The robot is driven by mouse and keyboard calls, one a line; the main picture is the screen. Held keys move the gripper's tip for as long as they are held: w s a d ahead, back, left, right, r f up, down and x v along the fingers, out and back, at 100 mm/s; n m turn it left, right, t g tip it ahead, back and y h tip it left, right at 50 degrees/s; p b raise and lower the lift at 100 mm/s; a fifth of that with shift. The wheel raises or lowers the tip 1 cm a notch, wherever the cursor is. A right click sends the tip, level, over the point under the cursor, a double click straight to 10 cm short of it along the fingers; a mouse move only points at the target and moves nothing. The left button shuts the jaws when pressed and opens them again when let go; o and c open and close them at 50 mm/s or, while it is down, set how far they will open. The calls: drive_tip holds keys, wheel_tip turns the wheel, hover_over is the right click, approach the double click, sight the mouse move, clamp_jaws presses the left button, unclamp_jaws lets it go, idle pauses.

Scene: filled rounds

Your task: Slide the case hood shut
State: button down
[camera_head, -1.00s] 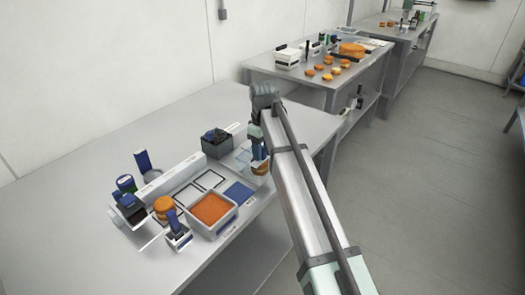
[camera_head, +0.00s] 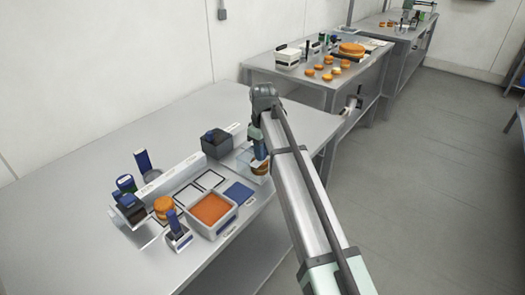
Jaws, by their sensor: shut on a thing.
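The clear case (camera_head: 246,166) stands near the right edge of the near table, with orange rounds (camera_head: 261,168) showing through it. Its see-through hood is hard to tell apart from the case at this size, so I cannot tell how far it covers the opening. My gripper (camera_head: 260,155) points down at the case from above, with its blue-grey fingers at the top of the case. The gripper is shut on the case hood, though my arm hides part of the grip and the case's right side.
A dark box (camera_head: 216,143) stands close behind and left of the case. A blue mat (camera_head: 240,193) and a tray of orange filling (camera_head: 211,210) lie in front. Stamps and a white rack (camera_head: 170,178) stand further left. The table's left part is clear.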

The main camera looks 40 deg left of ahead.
drive_tip(key=shift+d, duration=0.95)
drive_tip(key=c, duration=1)
unclamp_jaws()
drive_tip(key=shift+o, duration=0.2)
drive_tip(key=shift+r, duration=0.1)
wheel_tip(320, 180, up, 14)
drive_tip(key=shift+f, duration=0.2)
